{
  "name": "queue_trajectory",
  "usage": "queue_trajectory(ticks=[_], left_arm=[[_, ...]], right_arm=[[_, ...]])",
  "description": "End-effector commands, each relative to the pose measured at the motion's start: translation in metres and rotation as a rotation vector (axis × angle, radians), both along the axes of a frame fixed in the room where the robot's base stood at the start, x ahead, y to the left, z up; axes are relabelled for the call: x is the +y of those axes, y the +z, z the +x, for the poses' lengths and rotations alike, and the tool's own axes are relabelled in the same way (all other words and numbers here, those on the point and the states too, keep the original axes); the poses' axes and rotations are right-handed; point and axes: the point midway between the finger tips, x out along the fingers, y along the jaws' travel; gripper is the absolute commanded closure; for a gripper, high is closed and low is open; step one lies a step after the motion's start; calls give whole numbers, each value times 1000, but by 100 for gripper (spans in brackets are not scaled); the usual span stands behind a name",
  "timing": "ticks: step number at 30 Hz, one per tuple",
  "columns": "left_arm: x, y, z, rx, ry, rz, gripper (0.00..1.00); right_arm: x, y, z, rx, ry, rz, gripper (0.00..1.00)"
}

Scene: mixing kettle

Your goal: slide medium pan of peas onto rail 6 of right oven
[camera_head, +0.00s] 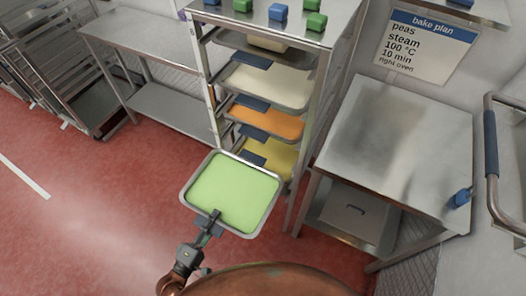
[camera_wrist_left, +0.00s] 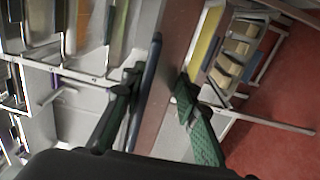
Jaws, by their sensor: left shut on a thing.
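A shallow metal pan of light green peas (camera_head: 235,192) is held out over the red floor in the head view, in front of a rack. My left gripper (camera_head: 210,220) is shut on the pan's near edge, at a blue tab. In the left wrist view the dark green fingers of my left gripper (camera_wrist_left: 160,78) stand on either side of a thin dark blue-grey strip; I cannot tell the pan's contents there. My right gripper does not show. The right oven and its rails cannot be made out with certainty.
The rack (camera_head: 213,95) holds pans with white (camera_head: 268,84), orange (camera_head: 265,122) and yellow (camera_head: 277,158) contents. Blue and green blocks stand on top. A steel table (camera_head: 400,150) is right, another (camera_head: 140,45) left. A blue-gripped handle (camera_head: 490,145) juts in at the right edge.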

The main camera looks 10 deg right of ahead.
Motion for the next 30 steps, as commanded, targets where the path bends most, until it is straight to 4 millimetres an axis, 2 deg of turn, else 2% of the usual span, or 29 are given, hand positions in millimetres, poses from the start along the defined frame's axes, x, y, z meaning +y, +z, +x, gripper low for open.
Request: queue_trajectory(ticks=[1, 30], left_arm=[[1, 6, 0, -12, 3, -5, 100], [17, 7, -23, -10, 2, -4, 100]], right_arm=[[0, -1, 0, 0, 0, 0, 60], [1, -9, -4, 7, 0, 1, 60]])
